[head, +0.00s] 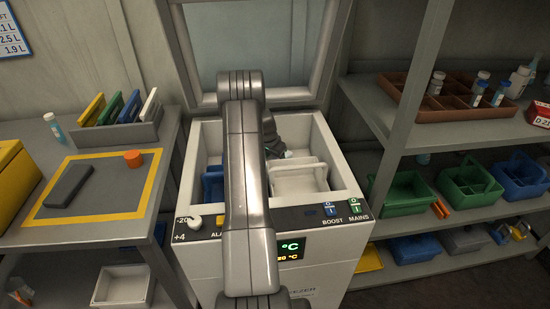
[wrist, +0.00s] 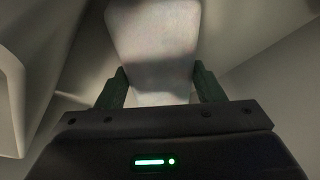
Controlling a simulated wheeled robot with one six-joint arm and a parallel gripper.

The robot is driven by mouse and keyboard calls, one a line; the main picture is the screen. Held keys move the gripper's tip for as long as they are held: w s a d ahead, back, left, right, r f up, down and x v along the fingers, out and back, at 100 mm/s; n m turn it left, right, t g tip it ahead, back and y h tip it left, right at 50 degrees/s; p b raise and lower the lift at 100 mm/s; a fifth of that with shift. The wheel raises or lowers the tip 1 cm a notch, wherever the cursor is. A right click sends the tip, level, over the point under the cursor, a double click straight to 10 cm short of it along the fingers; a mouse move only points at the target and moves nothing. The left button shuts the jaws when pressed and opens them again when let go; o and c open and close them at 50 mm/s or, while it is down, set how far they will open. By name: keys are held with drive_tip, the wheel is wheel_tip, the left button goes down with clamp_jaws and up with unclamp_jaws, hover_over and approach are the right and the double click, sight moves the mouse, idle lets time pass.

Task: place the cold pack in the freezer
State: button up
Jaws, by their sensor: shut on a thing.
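The freezer (head: 188,160) is a white chest with its glass lid (head: 262,45) raised. A blue basket (head: 213,185) and a white basket (head: 298,180) are inside. My gripper (wrist: 159,76) is down in the freezer's opening, largely hidden behind my arm in the head view. In the wrist view its two dark green fingers are shut on the cold pack (wrist: 155,38), a pale grey-white slab. In the head view the pack is mostly hidden, so I cannot tell whether it touches the freezer floor or a basket.
Pale freezer walls (wrist: 270,70) stand close around my gripper. The control panel (head: 330,212) runs along the front rim. A table (head: 135,190) with a yellow-edged mat is at left. A shelf unit (head: 420,150) with carriers stands at right.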

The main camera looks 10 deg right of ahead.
drive_tip(key=shift+r, duration=0.1)
drive_tip(key=o, duration=1.3)
drive_tip(key=shift+c, duration=0.2)
drive_tip(key=v, duration=1.2)
